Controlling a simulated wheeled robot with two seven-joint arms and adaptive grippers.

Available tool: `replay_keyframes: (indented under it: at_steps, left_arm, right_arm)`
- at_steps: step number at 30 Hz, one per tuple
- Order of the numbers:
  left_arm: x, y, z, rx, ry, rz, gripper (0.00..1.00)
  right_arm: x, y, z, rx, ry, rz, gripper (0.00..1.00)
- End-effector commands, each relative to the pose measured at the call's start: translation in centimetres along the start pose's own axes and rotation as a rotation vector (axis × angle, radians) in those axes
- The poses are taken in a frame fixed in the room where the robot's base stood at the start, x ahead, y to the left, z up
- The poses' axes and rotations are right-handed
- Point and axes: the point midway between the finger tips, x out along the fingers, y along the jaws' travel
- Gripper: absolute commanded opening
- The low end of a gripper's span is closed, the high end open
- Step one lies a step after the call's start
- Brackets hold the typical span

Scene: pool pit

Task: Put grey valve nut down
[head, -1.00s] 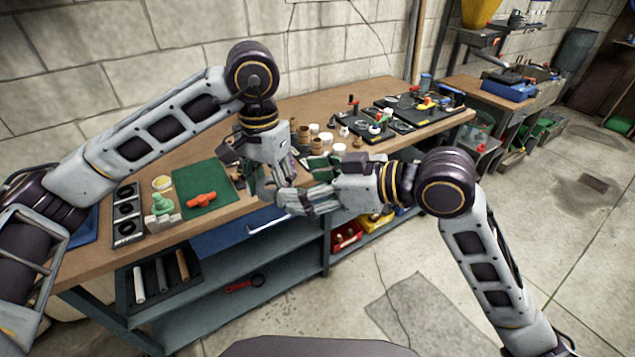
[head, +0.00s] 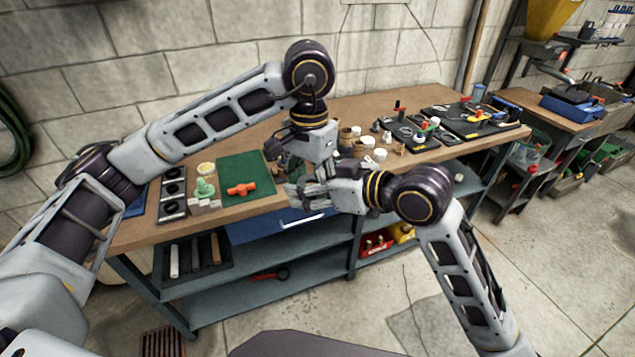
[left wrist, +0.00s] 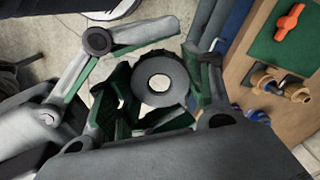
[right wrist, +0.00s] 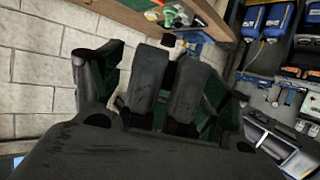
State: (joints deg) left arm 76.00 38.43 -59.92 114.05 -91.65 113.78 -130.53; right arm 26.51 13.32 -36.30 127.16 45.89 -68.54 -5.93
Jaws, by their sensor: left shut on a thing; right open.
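The grey valve nut (left wrist: 160,66) is a thick dark grey ring with a round hole, seen in the left wrist view. My left gripper (head: 297,172) is shut on it and holds it near the bench's front edge. The nut is hidden behind the grippers in the head view. My right gripper (head: 300,190) is open, close beside the left one. In the right wrist view, its dark fingers (right wrist: 170,85) show with no object visible between them. I cannot tell whether the two grippers touch.
The bench (head: 330,115) holds a green mat (head: 240,168) with an orange handle (head: 242,189). A green valve part (head: 204,188) and a black holed tray (head: 173,190) stand left of it. Pale and brown cups (head: 367,155) and black organisers (head: 480,120) stand to the right.

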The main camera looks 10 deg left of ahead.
Motion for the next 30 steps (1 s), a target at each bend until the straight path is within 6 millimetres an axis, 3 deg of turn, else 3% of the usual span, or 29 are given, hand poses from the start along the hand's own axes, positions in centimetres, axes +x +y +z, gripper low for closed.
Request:
replay_keyframes:
  at_steps: [8,19,20,21,25,30]
  left_arm:
    - [-0.01,0.00,0.00,0.000,0.000,0.000,0.24]
    - [-0.01,0.01,0.00,0.000,0.000,0.000,0.24]
    - [-0.01,0.01,0.00,0.000,0.000,0.000,0.55]
    - [-0.01,0.01,0.00,0.000,0.000,0.000,0.60]
    - [-0.01,0.01,0.00,0.000,0.000,0.000,0.76]
    - [0.00,0.00,0.00,0.000,0.000,0.000,0.76]
  right_arm:
    - [0.08,0.01,0.01,0.000,0.000,0.000,0.76]
    - [0.07,0.01,0.02,0.000,0.000,0.000,0.31]
    - [0.06,0.01,0.01,0.000,0.000,0.000,0.30]
    - [0.06,0.01,0.01,0.000,0.000,0.000,0.30]
    - [0.06,0.02,0.01,0.000,0.000,0.001,0.30]
    - [0.06,0.02,0.02,0.000,0.000,0.000,0.30]
